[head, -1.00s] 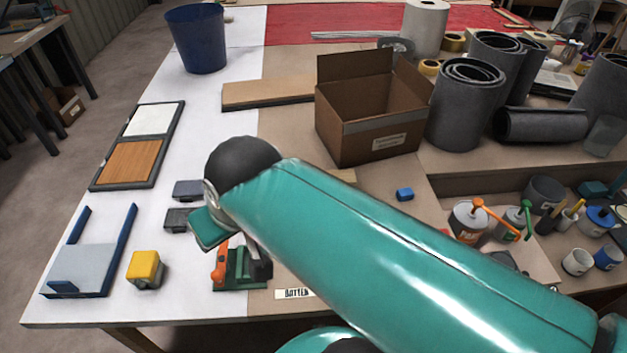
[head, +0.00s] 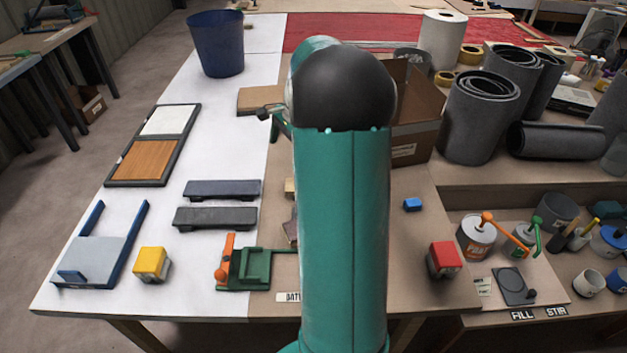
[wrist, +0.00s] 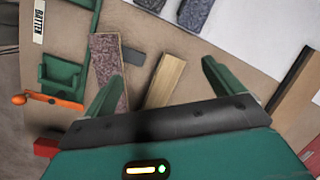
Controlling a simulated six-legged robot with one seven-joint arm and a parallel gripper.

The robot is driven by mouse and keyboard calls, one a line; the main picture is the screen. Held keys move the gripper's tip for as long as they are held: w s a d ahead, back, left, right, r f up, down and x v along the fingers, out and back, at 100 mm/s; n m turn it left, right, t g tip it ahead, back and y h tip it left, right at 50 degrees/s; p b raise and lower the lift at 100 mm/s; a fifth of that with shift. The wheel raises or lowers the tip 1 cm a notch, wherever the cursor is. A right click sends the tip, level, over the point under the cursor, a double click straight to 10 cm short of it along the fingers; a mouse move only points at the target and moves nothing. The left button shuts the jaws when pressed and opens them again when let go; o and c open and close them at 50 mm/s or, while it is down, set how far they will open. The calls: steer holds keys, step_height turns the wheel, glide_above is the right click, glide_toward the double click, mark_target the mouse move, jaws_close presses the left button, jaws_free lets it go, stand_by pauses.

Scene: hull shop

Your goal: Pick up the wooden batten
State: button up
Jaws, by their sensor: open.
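The wooden batten, a light strip of wood (wrist: 167,80), lies on the brown bench top between my open fingers in the wrist view. In the head view only a small pale end (head: 290,188) shows beside my arm. My gripper (wrist: 163,70) is open and empty above it, its fingers spread on either side of the strip. A speckled purplish-brown strip (wrist: 108,72) lies to its left, beside my left finger. A dark grey piece (wrist: 134,56) lies between the two strips. My arm hides most of this area in the head view.
A green vice (head: 255,268) with an orange handle stands near a batten label (head: 288,297). Two dark slabs (head: 222,189) lie left. A cardboard box (head: 418,110), a blue block (head: 413,205) and a red-topped block (head: 444,260) stand right of my arm.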

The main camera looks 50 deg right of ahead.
steer(key=s+d+f+m, duration=0.2)
steer(key=d+f, duration=0.2)
steer(key=d, duration=0.1)
steer(key=s+d+f+m+y, duration=0.1)
steer(key=s+d+f+m, duration=0.1)
steer(key=d+f+m, duration=0.1)
steer(key=s+d+f+m, duration=0.2)
steer(key=d+f, duration=0.3)
steer(key=d, duration=0.2)
steer(key=shift+d+f+t, duration=0.15)
steer(key=shift+f+t, duration=0.25)
steer(key=shift+x, duration=3.6)
steer(key=c, duration=1.2)
steer(key=shift+o, duration=0.2)
steer(key=shift+r, duration=0.1)
